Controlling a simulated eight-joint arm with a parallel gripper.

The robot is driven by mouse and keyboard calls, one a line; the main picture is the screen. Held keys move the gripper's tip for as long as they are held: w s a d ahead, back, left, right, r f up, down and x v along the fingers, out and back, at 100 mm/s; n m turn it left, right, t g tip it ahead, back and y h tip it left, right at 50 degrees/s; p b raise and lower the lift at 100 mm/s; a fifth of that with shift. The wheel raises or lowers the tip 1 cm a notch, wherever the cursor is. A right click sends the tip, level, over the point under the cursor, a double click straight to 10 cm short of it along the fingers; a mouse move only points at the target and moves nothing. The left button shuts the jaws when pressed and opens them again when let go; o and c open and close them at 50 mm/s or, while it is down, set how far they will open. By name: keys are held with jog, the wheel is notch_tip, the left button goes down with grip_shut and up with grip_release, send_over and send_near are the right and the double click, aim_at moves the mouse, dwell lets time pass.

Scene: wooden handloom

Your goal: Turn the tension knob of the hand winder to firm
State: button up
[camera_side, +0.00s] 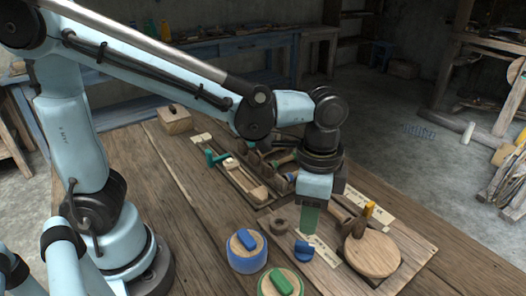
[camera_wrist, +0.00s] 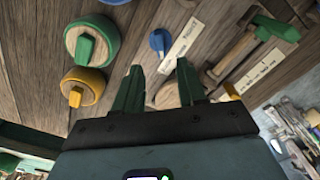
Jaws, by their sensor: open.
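The hand winder shows in the side view as a round wooden disc (camera_side: 372,254) with a yellow-tipped handle (camera_side: 369,208), on a board. A small blue knob (camera_side: 303,250) sits left of the disc beside a pale label strip (camera_side: 325,249); it appears to be the tension knob. In the wrist view the blue knob (camera_wrist: 160,42) lies beyond the fingertips, with the label strip (camera_wrist: 181,46) to its right. My gripper (camera_side: 310,228) is above the board, near the knob and apart from it. In the wrist view its green fingers (camera_wrist: 159,68) are spread and empty. The label's marks are unreadable.
Larger round knobs stand nearby: a blue-rimmed one (camera_side: 247,262), a green-rimmed one (camera_side: 281,284) and a yellow one (camera_wrist: 83,87). A small brown ring (camera_side: 280,226) lies near the blue knob. Wooden loom parts (camera_side: 250,180) lie behind. Bare tabletop (camera_side: 180,180) is at left.

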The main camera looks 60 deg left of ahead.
aim_at(305, 244)
jog(key=shift+f, duration=4.15)
grip_shut()
